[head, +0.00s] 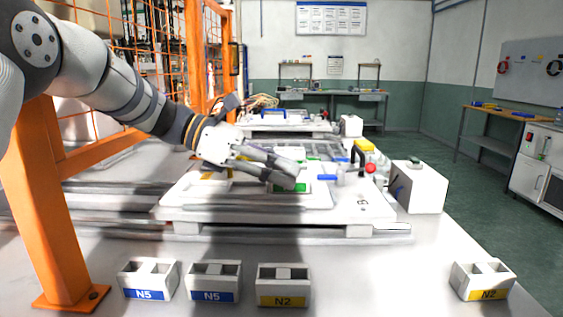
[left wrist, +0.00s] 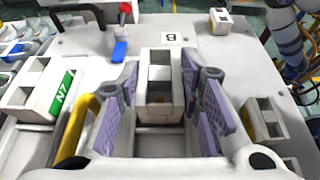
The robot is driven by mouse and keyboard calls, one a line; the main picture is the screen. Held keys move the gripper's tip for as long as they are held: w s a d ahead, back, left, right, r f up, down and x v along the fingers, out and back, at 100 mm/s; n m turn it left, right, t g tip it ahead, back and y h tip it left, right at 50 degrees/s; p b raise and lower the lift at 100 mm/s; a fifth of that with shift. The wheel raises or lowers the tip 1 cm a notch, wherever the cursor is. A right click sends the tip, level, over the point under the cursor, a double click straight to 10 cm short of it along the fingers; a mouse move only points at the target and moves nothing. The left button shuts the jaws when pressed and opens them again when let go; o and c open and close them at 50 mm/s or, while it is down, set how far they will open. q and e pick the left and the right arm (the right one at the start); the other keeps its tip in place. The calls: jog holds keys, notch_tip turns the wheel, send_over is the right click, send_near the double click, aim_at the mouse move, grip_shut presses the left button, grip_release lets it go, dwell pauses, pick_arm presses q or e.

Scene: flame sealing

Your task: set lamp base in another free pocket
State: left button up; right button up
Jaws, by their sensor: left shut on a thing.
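My left gripper (head: 283,178) is low over the white work board (head: 380,207) in the head view. In the left wrist view its purple finger pads (left wrist: 160,100) stand on both sides of a white lamp base (left wrist: 159,58) with square openings and are shut on it. Whether the base touches the board cannot be told. A white base with a green N7 label (left wrist: 62,92) sits to the left of the gripper in that view. My fingers and the small scale hide most pockets.
Two N5 bases (head: 148,281) (head: 213,283) and two N2 bases (head: 283,287) (head: 483,281) stand along the table front. A red knob (head: 371,168) and a white box (head: 418,188) are right of the gripper. An orange post (head: 38,200) stands at left. The table between the N2 bases is clear.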

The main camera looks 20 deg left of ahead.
pick_arm(q)
jog(key=shift+f, duration=0.2)
dwell(0.5)
jog(key=o, duration=1.2)
jog(key=shift+r, duration=0.1)
notch_tip(320, 180, up, 10)
jog(key=shift+f, duration=0.1)
